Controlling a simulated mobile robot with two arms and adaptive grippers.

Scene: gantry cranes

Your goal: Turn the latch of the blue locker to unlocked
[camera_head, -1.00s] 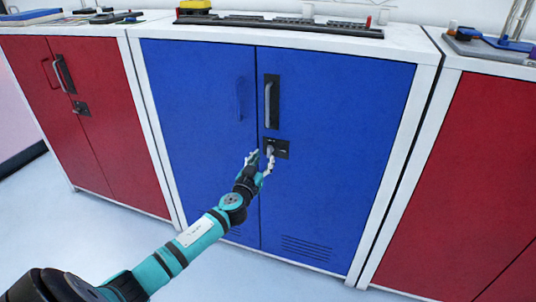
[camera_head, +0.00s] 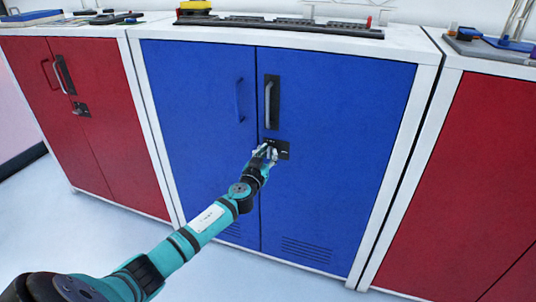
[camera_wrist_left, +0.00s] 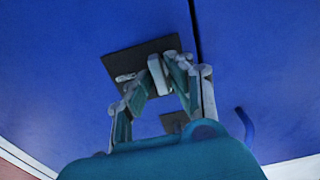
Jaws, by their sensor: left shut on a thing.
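The blue locker (camera_head: 340,150) stands ahead with both doors closed. Its dark latch plate (camera_head: 283,150) sits on the right door, below the black-backed grey handle (camera_head: 270,103). My left gripper (camera_head: 266,152) reaches the plate from the lower left, its fingers over the plate's left part. In the left wrist view the fingers (camera_wrist_left: 160,85) are closed around the small grey latch (camera_wrist_left: 157,72), which stands out from the plate (camera_wrist_left: 118,62). In the head view the fingers mostly hide the latch, so its turn is hard to read. My right gripper is not in view.
Red lockers stand at the left (camera_head: 105,130) and right (camera_head: 465,190). The left blue door has a blue handle (camera_head: 239,100). A dark rail (camera_head: 280,25) and a yellow item (camera_head: 194,7) lie on the white top. The floor in front is clear.

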